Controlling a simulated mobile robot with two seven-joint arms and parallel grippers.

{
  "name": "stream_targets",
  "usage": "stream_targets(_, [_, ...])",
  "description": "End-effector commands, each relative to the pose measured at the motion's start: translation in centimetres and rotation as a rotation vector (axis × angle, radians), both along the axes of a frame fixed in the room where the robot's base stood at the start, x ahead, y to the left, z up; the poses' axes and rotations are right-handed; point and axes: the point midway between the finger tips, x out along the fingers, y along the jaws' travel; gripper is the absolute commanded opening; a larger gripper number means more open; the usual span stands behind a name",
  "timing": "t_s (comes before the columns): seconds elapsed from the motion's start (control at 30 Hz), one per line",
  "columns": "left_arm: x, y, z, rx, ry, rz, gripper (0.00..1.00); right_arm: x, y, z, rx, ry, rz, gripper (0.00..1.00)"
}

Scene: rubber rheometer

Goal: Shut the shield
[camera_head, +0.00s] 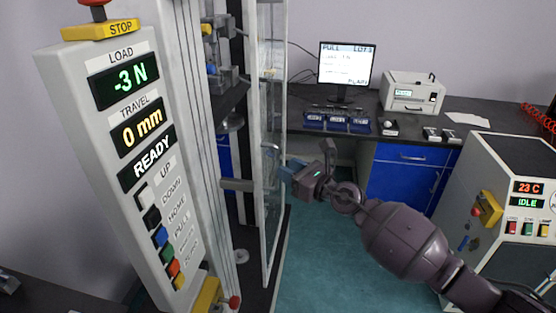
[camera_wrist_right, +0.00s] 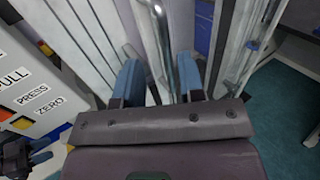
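The shield (camera_head: 274,215) is a tall clear panel in a pale metal frame on the right side of the testing machine. It stands swung out from the machine, with a gap behind it. A metal handle (camera_head: 268,160) is on it. My right gripper (camera_head: 286,170) is at the shield by the handle. In the right wrist view its two blue fingers (camera_wrist_right: 158,80) are apart, with a shiny upright bar (camera_wrist_right: 158,35) seen between them; contact is unclear. My left gripper (camera_wrist_right: 35,160) shows only partly at the lower left of the wrist view.
The machine's control panel (camera_head: 135,120) reads -3 N, 0 mm and READY. A dark bench (camera_head: 420,135) with a monitor (camera_head: 346,66) stands behind. A white cabinet (camera_head: 510,175) stands at the right. The green floor (camera_head: 330,255) beside the shield is clear.

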Motion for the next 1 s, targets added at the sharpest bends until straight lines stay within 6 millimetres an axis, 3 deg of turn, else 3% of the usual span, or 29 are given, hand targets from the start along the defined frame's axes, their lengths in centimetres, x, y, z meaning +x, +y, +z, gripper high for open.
stream_targets(0.3, [-0.3,0.0,0.2,-0.001,0.008,0.001,0.43,-2.7,-3.4,0.0,-0.001,-0.001,0.002,0.36])
stream_targets(0.83, [-0.4,0.1,0.0,-0.001,0.013,0.003,0.43,-3.1,-3.9,0.0,0.015,0.017,0.001,0.36])
stream_targets(1.0, [-0.4,0.1,0.1,-0.001,0.013,0.003,0.43,-2.8,-4.1,1.3,0.212,0.168,-0.024,0.36])
